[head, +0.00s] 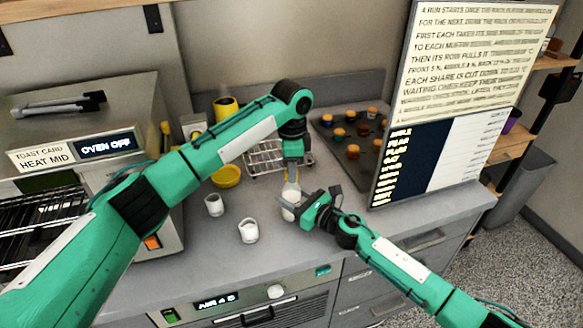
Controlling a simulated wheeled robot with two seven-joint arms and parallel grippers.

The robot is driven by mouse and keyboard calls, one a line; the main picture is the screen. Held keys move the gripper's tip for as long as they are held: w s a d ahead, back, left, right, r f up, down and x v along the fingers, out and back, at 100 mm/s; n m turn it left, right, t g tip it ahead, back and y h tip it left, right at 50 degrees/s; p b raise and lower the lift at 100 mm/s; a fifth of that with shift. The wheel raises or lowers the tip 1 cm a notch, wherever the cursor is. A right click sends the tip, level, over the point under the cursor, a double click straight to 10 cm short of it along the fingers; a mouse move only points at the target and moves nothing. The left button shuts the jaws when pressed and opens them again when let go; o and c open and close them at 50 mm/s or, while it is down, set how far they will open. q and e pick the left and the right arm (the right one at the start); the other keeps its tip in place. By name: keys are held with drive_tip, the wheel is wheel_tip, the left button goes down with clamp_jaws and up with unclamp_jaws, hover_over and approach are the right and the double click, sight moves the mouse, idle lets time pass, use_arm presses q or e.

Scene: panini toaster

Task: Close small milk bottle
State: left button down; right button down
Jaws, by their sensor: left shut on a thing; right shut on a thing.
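The small white milk bottle (289,198) stands upright near the front of the grey counter, in the middle of the head view. My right gripper (291,207) comes in from the right and is shut around the bottle's body. My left gripper (291,181) points straight down at the bottle's top and is shut on what appears to be its cap. The cap is small and mostly hidden by the fingers. I cannot tell whether the cap is seated on the neck.
Two small white cups (249,231) (214,205) stand left of the bottle. A yellow bowl (227,176) and a wire rack (262,160) lie behind. A muffin tray (338,147) and a large text board (455,100) are at right. An oven (90,165) stands at left.

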use_arm(q)
drive_tip(key=shift+a+m, duration=0.1)
drive_tip(key=shift+m, duration=0.7)
drive_tip(key=c, duration=1.1)
unclamp_jaws()
drive_tip(key=shift+r, duration=2.25)
drive_tip(key=shift+r, duration=0.1)
drive_tip(key=shift+c, duration=0.3)
drive_tip(key=n, duration=0.2)
drive_tip(key=r+n, duration=0.1)
drive_tip(key=n, duration=0.3)
drive_tip(key=shift+r+n, duration=0.35)
drive_tip(key=shift+n, duration=0.05)
drive_tip(key=n, duration=0.2)
drive_tip(key=r+n, duration=0.1)
drive_tip(key=n, duration=0.3)
drive_tip(key=shift+r+n, duration=0.3)
